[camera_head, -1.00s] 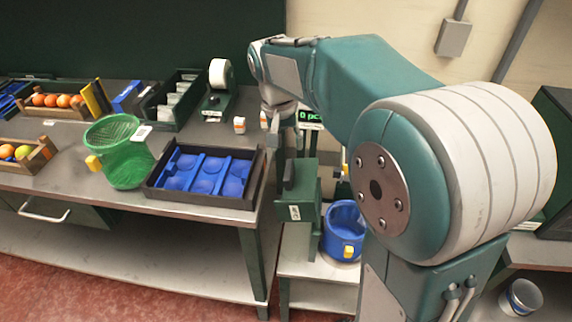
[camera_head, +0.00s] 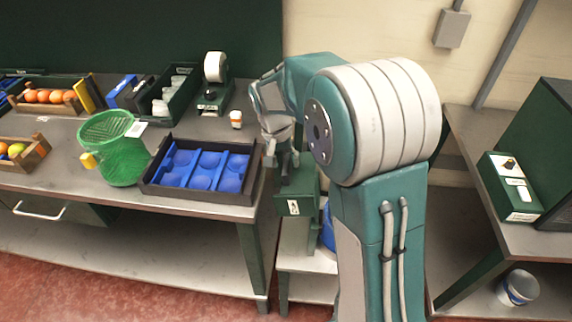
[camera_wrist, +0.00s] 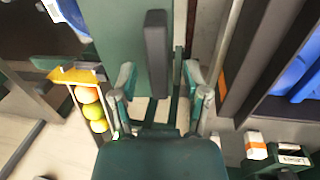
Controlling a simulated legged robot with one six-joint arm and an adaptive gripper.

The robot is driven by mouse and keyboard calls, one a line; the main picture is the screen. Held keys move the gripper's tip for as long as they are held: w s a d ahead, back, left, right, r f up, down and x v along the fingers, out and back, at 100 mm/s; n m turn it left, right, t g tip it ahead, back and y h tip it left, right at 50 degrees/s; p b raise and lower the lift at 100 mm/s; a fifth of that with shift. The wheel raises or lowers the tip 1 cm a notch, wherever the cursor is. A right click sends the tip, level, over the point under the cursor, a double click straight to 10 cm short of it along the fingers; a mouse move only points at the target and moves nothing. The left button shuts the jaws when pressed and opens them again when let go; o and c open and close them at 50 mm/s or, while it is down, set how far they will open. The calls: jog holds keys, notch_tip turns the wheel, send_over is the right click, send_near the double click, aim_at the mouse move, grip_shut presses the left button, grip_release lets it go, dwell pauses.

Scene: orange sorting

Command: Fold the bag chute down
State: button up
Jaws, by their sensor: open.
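A green box-like unit (camera_head: 297,212) with a white label stands on a low shelf right of the main table; I take it to hold the bag chute, but cannot tell which part folds. In the wrist view, its green panel (camera_wrist: 112,35) carries a dark upright bar (camera_wrist: 157,55). My gripper (camera_head: 282,155) is just above the unit, pointing down. In the wrist view, my gripper (camera_wrist: 160,85) has its fingers apart, one each side of the bar's lower end in the picture. I cannot tell whether they touch anything.
A black tray with blue cups (camera_head: 255,188) lies close left of my gripper; a green mesh basket (camera_head: 125,165) stands beyond it. A blue bucket (camera_head: 327,232) is partly hidden by my arm.

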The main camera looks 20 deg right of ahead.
jog(key=shift+d+f, duration=0.15)
jog(key=shift+f, duration=0.65)
grip_shut()
jog(key=shift+s, duration=0.1)
jog(key=shift+d, duration=0.1)
